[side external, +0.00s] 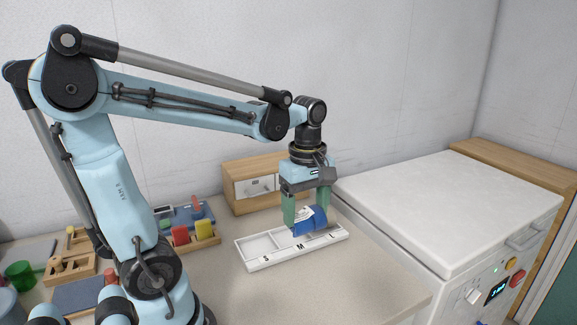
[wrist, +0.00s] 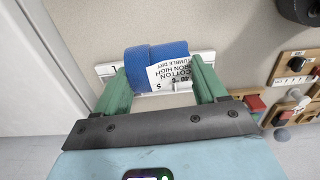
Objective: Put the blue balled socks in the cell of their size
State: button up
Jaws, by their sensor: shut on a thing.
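The blue balled socks (side external: 313,221) are held between the green fingers of my gripper (side external: 306,210), which is shut on them. In the wrist view the socks (wrist: 150,52) are a rolled blue bundle with a white care tag (wrist: 172,74) carrying print, including "COTTON". A letter like S shows at the tag's lower edge; I cannot tell for certain whether it is on the tag. The white tray (side external: 252,266) has cells marked S, M and L from left to right in the side view. The socks are over the M and L end and hide part of those cells.
A wooden drawer box (side external: 241,178) stands behind the tray. Wooden holders with coloured pieces (side external: 190,233) stand to the left. A large white lidded appliance (side external: 450,215) is at the right. The counter in front of the tray is clear.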

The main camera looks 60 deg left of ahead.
jog(key=s, duration=0.5)
jog(key=a+f, duration=0.2)
jog(key=a, duration=0.1)
jog(key=s+a+f, duration=0.1)
jog(key=a+f, duration=0.1)
jog(key=a, duration=0.2)
jog(key=a+f, duration=0.3)
jog(key=a, duration=0.1)
jog(key=shift+s+a, duration=0.25)
jog(key=shift+s, duration=0.05)
jog(key=shift+f, duration=2.05)
jog(key=shift+f, duration=0.15)
jog(key=o, duration=1.1)
